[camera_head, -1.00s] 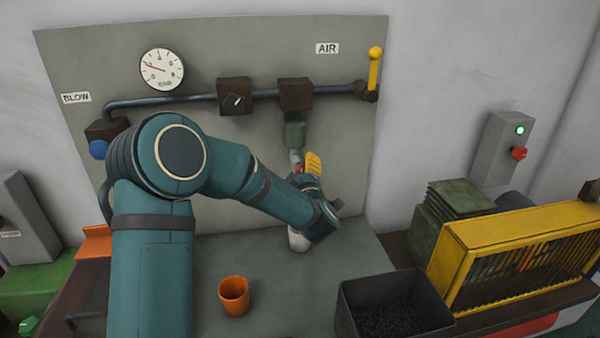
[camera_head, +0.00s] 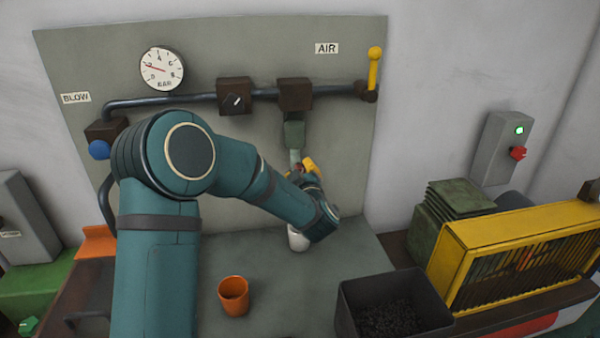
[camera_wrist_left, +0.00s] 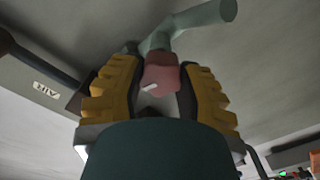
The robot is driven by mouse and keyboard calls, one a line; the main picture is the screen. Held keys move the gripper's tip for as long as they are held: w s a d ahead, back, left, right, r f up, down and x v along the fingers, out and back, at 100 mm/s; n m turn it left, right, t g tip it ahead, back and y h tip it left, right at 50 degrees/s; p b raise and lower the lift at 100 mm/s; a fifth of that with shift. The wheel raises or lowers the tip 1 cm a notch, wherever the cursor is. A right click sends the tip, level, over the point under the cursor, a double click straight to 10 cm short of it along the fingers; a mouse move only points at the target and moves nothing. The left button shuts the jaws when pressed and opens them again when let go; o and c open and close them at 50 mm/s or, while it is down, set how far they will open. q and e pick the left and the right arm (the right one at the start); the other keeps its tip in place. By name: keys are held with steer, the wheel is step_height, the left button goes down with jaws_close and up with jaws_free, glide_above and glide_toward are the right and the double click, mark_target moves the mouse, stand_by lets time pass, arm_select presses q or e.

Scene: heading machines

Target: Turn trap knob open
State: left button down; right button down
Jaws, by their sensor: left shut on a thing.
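The trap knob (camera_wrist_left: 160,80) is a small red knob with a pale mark, at the lower end of the grey-green trap under the air pipe. In the left wrist view it sits between the two yellow ribbed fingers of my left gripper (camera_wrist_left: 155,85), which is shut on it. In the head view my left gripper (camera_head: 306,168) is at the trap's lower end, and my wrist hides most of the knob. The trap body (camera_head: 294,132) hangs below a brown block (camera_head: 295,94). My right gripper is not in view.
An orange cup (camera_head: 233,296) and a dark bin (camera_head: 355,315) of small parts stand below. A yellow guard (camera_head: 455,262) is at right.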

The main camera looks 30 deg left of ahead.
arm_select(q)
steer(key=m, duration=0.3)
steer(key=shift+w+r+m+p, duration=0.1)
steer(key=shift+r+m+p, duration=0.1)
steer(key=shift+m+p, duration=0.2)
steer(key=m+p, duration=0.2)
steer(key=m, duration=0.2)
steer(key=shift+d+r+m, duration=0.1)
steer(key=shift+m, duration=0.2)
steer(key=m+p, duration=0.1)
steer(key=m, duration=0.1)
steer(key=shift+w+m, duration=0.1)
steer(key=shift+m, duration=0.2)
steer(key=shift+d+m+p, duration=0.1)
steer(key=shift+m+p, duration=1.35)
steer(key=shift+m, duration=0.65)
steer(key=c, duration=0.5)
jaws_free()
steer(key=shift+f, duration=0.2)
